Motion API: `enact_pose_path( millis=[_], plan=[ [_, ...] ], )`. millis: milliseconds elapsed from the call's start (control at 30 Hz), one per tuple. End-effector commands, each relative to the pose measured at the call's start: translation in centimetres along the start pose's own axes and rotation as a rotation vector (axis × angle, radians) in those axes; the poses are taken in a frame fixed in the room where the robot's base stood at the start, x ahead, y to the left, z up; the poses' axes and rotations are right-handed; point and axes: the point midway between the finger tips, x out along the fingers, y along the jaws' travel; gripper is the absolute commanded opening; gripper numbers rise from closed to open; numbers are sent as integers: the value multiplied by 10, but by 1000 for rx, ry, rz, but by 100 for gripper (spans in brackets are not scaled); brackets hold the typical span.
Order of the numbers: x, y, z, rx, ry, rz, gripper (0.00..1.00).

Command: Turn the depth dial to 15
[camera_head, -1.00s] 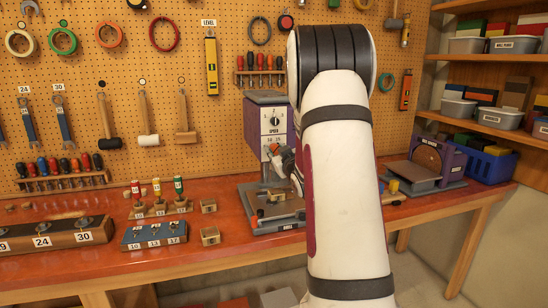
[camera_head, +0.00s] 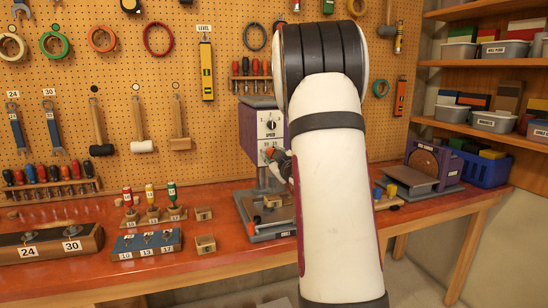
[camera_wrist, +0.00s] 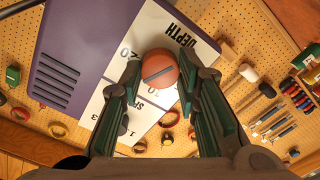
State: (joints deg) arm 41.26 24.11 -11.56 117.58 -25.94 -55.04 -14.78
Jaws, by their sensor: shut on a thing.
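The depth dial (camera_wrist: 160,68) is a round orange-red knob with a grey line across its face, in the wrist view. It sits on a white panel (camera_wrist: 149,28) with the word DEPTH and the number 20; other numbers are partly covered. The 15 mark is not legible. My gripper (camera_wrist: 159,72) has its green-padded fingers on both sides of the dial and is shut on it. In the head view the purple drill press (camera_head: 244,129) with its white SPEED panel (camera_head: 269,124) stands behind my arm, which hides much of the dial area.
A blue block with numbered holes (camera_head: 150,243) and a rack of coloured-handled tools (camera_head: 152,215) stand left of the press. A sander (camera_head: 425,165) and a blue bin (camera_head: 487,171) are to the right. Pegboard tools hang behind.

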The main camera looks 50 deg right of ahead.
Motion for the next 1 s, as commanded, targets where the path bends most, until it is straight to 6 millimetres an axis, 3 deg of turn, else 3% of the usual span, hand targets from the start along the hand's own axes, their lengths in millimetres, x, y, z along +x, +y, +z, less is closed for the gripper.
enact_pose_path(
  millis=[33, 100, 133, 533, 1000],
  plan=[
    [0, -1, 0, 0, 1, -1, 32],
    [0, -1, 0, 0, 1, -1, 48],
    [0, -1, 0, 1, 1, -1, 50],
    [-7, 0, 0, 1, -1, 0, 50],
    [-93, 0, 0, 2, 1, 1, 50]
  ],
)
